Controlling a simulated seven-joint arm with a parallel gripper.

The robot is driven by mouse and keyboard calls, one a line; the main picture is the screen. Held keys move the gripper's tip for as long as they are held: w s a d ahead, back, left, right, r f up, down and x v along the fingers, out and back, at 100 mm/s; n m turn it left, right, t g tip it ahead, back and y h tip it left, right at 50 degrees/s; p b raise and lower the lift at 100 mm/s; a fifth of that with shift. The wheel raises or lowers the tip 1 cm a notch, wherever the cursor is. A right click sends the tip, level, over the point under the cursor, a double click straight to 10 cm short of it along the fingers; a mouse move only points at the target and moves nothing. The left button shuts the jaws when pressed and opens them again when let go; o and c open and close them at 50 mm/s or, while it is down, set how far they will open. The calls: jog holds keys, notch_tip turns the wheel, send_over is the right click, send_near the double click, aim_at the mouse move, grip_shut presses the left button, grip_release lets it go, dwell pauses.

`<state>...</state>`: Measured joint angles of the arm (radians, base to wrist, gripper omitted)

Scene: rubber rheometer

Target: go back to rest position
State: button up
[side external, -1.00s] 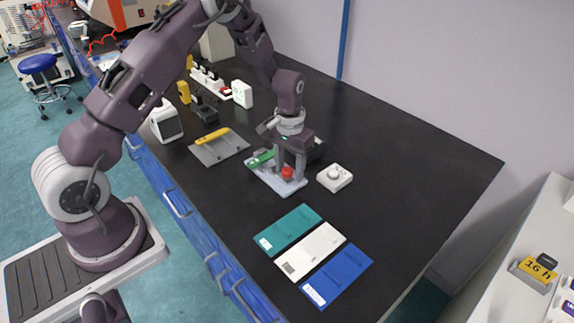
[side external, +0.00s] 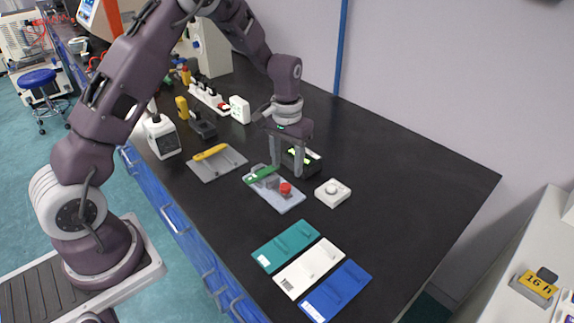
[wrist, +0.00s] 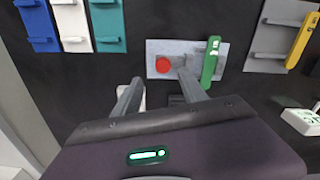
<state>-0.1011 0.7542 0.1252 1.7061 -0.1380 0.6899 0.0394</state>
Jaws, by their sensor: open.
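My gripper (side external: 286,168) is open and empty, with its two fingers pointing down just behind the light plate (side external: 277,204) in the side view. The plate carries a red knob (side external: 286,188) and a green handle (side external: 261,174). In the wrist view my gripper (wrist: 159,80) has its fingers spread below the red knob (wrist: 163,65) and the green handle (wrist: 211,62). Nothing is between the fingers. A dark box (side external: 311,163) with a bright green patch stands behind the fingers and is partly hidden.
A white block with a round knob (side external: 333,193) is right of the plate. Teal (side external: 286,246), white (side external: 309,268) and blue (side external: 335,291) panels lie in front. A grey tray with a yellow-handled tool (side external: 218,164) is at left. The bench's right side is clear.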

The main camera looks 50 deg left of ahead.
jog(key=s+d+r+m+t, duration=0.1)
jog(key=s+d+r, duration=0.1)
jog(key=s+r, duration=0.5)
jog(key=s+d+r+t, duration=0.2)
jog(key=d+r, duration=0.1)
jog(key=r, duration=0.7)
jog(key=s+d+r+m+t, duration=0.1)
jog(key=s+r, duration=0.1)
jog(key=s, duration=0.7)
jog(key=s+d+r+m+t, duration=0.1)
jog(key=s+r, duration=0.2)
jog(key=s, duration=0.7)
jog(key=shift+s+d+t, duration=0.25)
jog(key=shift+d+t, duration=0.05)
jog(key=shift+d, duration=0.1)
